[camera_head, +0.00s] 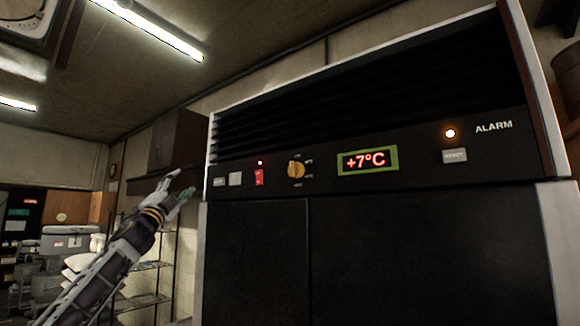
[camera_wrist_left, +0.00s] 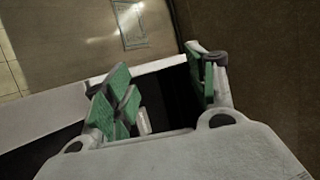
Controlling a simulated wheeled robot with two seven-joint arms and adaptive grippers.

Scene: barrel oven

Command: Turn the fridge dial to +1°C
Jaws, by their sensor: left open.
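The fridge dial (camera_head: 296,170) is a yellow-orange knob on the black panel near the top of the fridge (camera_head: 258,255). The display (camera_head: 367,161) to its right reads +7°C in red. My left gripper (camera_head: 182,186) is raised in front of the fridge, left of the panel and apart from the dial. In the left wrist view its green-padded fingers (camera_wrist_left: 160,90) are spread with nothing between them. The dial cannot be made out in the wrist view. My right gripper is not in view.
A red switch (camera_head: 259,177) and a pale button (camera_head: 236,179) sit left of the dial. A wire shelf (camera_head: 150,270) and a dark wall cabinet (camera_head: 177,140) stand behind my left arm.

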